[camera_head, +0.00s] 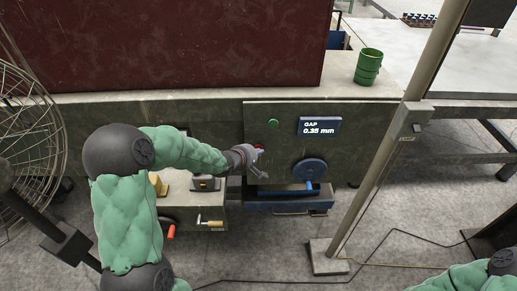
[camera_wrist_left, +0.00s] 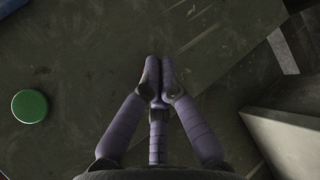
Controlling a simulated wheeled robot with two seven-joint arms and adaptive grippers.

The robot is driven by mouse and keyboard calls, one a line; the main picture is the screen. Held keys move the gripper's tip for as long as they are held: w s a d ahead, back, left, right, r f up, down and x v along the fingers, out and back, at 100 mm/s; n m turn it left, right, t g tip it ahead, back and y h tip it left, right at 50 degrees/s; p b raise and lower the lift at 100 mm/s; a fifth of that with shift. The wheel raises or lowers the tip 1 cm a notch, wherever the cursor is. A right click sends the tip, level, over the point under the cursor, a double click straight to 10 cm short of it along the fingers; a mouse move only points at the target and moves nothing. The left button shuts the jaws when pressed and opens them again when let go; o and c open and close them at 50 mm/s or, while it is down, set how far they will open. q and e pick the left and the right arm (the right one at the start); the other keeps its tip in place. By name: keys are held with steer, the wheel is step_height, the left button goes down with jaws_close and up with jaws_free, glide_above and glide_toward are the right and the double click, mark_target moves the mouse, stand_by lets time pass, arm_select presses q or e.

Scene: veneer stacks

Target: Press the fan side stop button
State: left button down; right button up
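A small red button (camera_head: 259,146) shows on the grey front panel (camera_head: 350,150) of the machine in the head view, partly hidden by my left gripper. I cannot read any label on it. My left gripper (camera_head: 259,166) is in front of the panel, just below the red button. I cannot tell whether it touches the panel. In the left wrist view the gripper's fingertips (camera_wrist_left: 160,68) are together, with nothing seen between them. A green button (camera_head: 273,123) sits above the red one; it also shows at the left of the left wrist view (camera_wrist_left: 29,106). My right gripper is out of view.
A gap display (camera_head: 319,127) reads 0.35 mm, above a blue round knob (camera_head: 309,169). A caged fan (camera_head: 28,140) stands at the far left. A green cup (camera_head: 368,67) stands on the ledge. A metal post (camera_head: 385,150) rises right of the panel. Cables lie on the floor.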

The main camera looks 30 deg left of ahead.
arm_select(q)
steer(key=shift+w+a, duration=0.1)
steer(key=shift+w, duration=0.05)
stand_by(0.5)
steer(key=shift+s+d, duration=0.5)
steer(key=shift+s, duration=0.3)
steer(key=shift+s, duration=0.1)
steer(key=s+d, duration=0.1)
steer(key=s, duration=0.1)
steer(key=s+d, duration=0.1)
steer(key=s, duration=0.1)
steer(key=shift+d, duration=0.3)
steer(key=shift+f, duration=0.1)
stand_by(0.6)
